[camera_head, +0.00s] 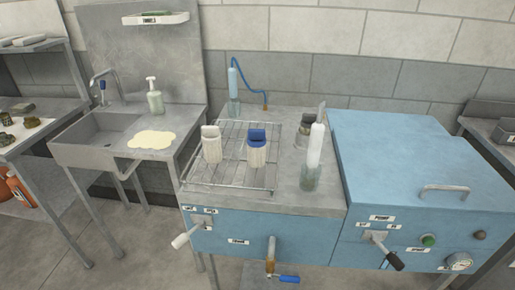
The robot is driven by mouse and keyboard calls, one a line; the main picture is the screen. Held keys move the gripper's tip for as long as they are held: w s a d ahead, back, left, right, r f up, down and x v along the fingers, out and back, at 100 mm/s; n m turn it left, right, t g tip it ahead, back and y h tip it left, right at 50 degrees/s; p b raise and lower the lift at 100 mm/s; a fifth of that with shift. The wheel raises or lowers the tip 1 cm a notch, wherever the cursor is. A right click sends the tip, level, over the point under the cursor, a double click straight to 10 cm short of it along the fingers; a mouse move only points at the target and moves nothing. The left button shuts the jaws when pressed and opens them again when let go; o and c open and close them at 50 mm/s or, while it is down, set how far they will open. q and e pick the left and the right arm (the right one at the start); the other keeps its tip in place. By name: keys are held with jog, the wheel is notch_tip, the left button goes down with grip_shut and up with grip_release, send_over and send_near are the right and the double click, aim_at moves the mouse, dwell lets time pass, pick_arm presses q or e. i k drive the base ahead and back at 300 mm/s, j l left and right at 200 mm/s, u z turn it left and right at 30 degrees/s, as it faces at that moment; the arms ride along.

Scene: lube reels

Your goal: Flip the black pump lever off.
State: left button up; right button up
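The black pump lever (393,259) is on the front of the blue cabinet (400,160) at the right. Its metal pivot sits below a white label that appears to read PUMP (382,217). The black handle slants down and to the right. Small labels flank the pivot, and their text is too small to read. Neither of my grippers shows in the head view.
A white-handled lever (184,238) and a blue-handled tap (288,278) stick out of the bench front. A green button (429,240), a gauge (459,262) and a metal handle (445,190) are near the black lever. Containers stand on the wire rack (232,178).

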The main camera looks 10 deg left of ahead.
aim_at(392, 258)
jog(key=i+l+u, duration=0.15)
jog(key=l+u, duration=0.35)
jog(key=l, duration=0.85)
jog(key=k+l+u, duration=0.15)
jog(key=l+u, duration=0.35)
jog(key=l, duration=0.85)
